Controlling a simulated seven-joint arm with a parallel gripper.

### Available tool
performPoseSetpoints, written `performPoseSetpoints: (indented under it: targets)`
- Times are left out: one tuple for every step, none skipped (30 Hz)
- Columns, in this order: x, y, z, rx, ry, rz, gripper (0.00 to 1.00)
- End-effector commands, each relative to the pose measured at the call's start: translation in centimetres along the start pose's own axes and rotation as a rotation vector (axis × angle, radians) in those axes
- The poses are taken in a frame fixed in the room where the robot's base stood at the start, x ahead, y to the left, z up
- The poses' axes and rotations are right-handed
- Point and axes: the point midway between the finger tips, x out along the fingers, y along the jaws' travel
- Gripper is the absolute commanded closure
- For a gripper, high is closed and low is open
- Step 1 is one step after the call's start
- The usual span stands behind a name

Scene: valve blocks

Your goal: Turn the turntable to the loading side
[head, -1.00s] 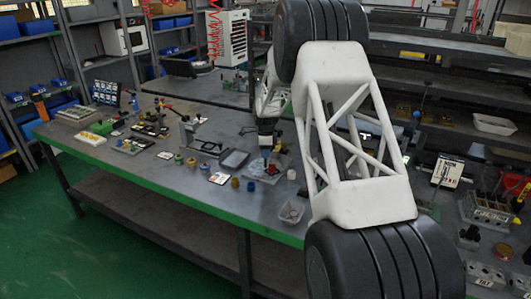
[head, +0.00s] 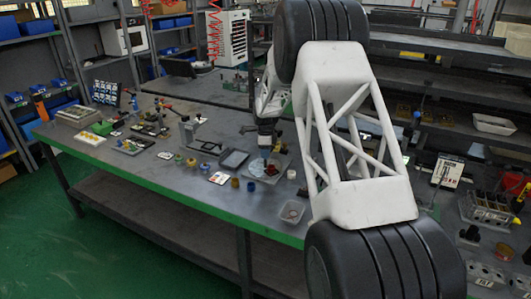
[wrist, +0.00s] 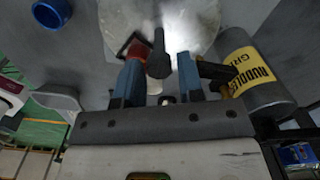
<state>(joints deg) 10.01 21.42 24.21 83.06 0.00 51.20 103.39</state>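In the wrist view a pale round disc, seemingly the turntable (wrist: 195,22), lies beyond my fingertips at the top. A dark knobbed handle (wrist: 158,55) stands out in front of it. My gripper (wrist: 160,72) is open, with its two blue fingers apart on either side of the handle; a small gap seems to show on each side. In the head view my gripper (head: 268,146) is small and dark above the bench, over a shallow tray with blue and red parts. I cannot make out the turntable clearly there, and which side is the loading side does not show.
A yellow-labelled grey can (wrist: 258,72) stands close to the right finger. A red part (wrist: 132,45) is near the left finger. A blue ring (wrist: 50,12) lies farther left. The green-edged bench (head: 150,185) holds many small trays and fixtures.

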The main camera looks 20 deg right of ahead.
Motion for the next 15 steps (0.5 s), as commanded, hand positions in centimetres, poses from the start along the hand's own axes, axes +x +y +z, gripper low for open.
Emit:
performPoseSetpoints:
  targets:
    - [0.1, 0.0, 0.0, 0.000, 0.000, 0.001, 0.65]
    - [0.1, 0.0, 0.0, 0.000, 0.000, 0.001, 0.65]
    - [0.1, 0.0, 0.0, 0.000, 0.000, 0.001, 0.65]
    - [0.1, 0.0, 0.0, 0.000, 0.000, 0.001, 0.65]
    - [0.1, 0.0, 0.0, 0.000, 0.000, 0.001, 0.65]
    - [0.0, 0.0, 0.0, 0.000, 0.000, 0.001, 0.65]
    - [0.0, 0.0, 0.0, 0.000, 0.000, 0.001, 0.65]
    - [-0.1, 0.0, 0.0, 0.000, 0.000, 0.001, 0.65]
    - [-0.3, 0.0, 0.0, 0.000, 0.000, 0.000, 0.65]
    - [-0.4, 0.0, 0.0, -0.001, 0.000, 0.000, 0.65]
    - [-0.6, 0.0, 0.0, -0.001, 0.000, 0.000, 0.65]
    - [-0.9, 0.0, 0.0, -0.001, 0.000, -0.001, 0.65]
    - [-1.2, 0.0, 0.0, -0.001, 0.000, -0.001, 0.65]
    - [-1.4, 0.0, 0.0, -0.001, 0.000, -0.001, 0.65]
    - [-1.9, 0.0, 0.0, -0.001, 0.000, -0.001, 0.65]
